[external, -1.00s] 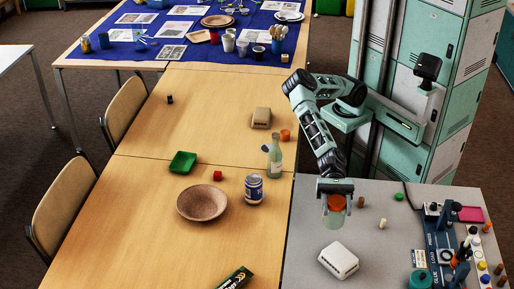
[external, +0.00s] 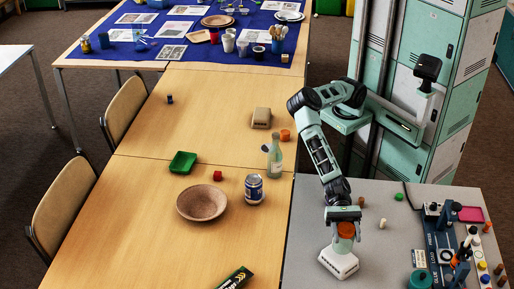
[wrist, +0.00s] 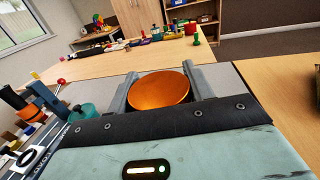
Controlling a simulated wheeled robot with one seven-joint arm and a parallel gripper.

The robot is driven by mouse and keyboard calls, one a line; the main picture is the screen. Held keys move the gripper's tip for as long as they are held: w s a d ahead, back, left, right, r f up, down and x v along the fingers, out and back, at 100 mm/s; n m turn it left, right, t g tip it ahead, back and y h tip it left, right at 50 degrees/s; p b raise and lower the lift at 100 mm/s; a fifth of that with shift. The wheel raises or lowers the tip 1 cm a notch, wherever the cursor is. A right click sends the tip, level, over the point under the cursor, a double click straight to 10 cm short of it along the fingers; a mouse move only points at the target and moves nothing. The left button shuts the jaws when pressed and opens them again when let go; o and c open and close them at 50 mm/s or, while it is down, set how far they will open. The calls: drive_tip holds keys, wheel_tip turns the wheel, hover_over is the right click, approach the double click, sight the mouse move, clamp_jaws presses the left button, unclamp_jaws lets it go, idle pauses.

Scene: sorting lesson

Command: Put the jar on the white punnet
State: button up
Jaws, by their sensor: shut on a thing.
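The jar has an orange lid (external: 346,230) and a pale greenish body (external: 343,245). My gripper (external: 344,222) is shut on it, with the jar upright between the fingers. In the wrist view the orange lid (wrist: 158,91) fills the space between the two grey fingers. The white punnet (external: 338,264) lies on the grey table, directly under the jar in the external view. The jar's lower end overlaps the punnet's top there; I cannot tell whether they touch. The punnet is hidden in the wrist view.
A similar beige punnet (external: 261,118) stands on the wooden table. A bottle (external: 274,160), a can (external: 254,189) and a brown bowl (external: 202,203) stand left of the grey table. A blue tool rack (external: 441,240) and a teal round thing (external: 420,280) are at the right.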

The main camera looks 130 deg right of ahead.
sight(346, 247)
drive_tip(key=shift+f, duration=1.9)
drive_tip(key=shift+f, duration=0.15)
drive_tip(key=o, duration=1.1)
drive_tip(key=v, duration=1.2)
